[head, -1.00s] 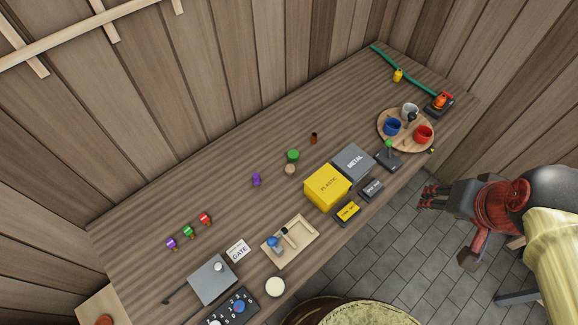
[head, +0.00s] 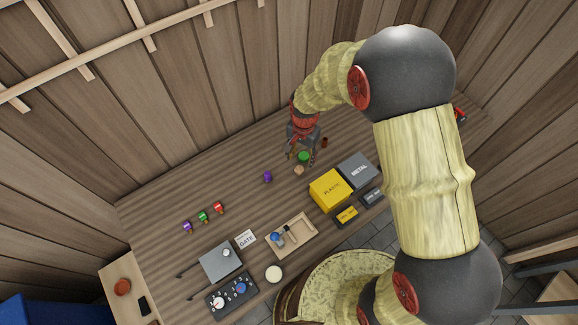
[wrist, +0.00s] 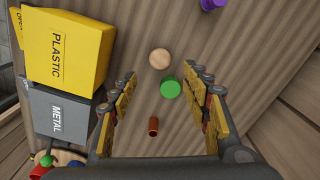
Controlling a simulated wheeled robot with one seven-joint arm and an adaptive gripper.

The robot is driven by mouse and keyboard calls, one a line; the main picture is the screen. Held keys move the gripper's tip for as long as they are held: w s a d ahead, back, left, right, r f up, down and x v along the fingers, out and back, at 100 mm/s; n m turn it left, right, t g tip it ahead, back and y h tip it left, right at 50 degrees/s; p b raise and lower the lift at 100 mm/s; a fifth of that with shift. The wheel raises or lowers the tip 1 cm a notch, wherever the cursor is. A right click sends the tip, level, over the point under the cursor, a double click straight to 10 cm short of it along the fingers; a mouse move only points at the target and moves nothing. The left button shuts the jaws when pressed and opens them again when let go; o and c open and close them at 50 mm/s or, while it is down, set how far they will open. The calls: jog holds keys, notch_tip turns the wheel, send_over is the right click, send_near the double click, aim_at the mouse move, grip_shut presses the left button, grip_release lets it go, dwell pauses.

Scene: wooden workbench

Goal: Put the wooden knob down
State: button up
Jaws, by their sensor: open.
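The wooden knob (head: 299,170) is a small, round, pale tan piece resting on the workbench (head: 165,240). In the wrist view the knob (wrist: 159,58) lies just past my fingertips, next to a green round piece (wrist: 170,87). My gripper (head: 301,157) is open and points down over the bench at the green piece. In the wrist view the open jaws (wrist: 165,78) are empty, with the green piece showing between the fingertips. The exact height above the bench is hard to tell.
A brown cylinder (wrist: 153,126) and a purple piece (head: 267,176) stand nearby. The yellow PLASTIC box (head: 328,188) and grey METAL box (head: 357,170) are to the right. Bare bench lies between the purple piece and the small coloured pieces (head: 203,216) at left.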

aim_at(299, 168)
jog(key=f, duration=0.2)
jog(key=f+b, duration=0.1)
jog(key=f, duration=0.4)
jog(key=shift+s+a+f+b, duration=0.25)
jog(key=shift+s+f+b, duration=0.05)
jog(key=shift+f+b, duration=0.1)
jog(key=shift+r, duration=0.1)
jog(key=c, duration=0.4)
jog(key=c, duration=0.6)
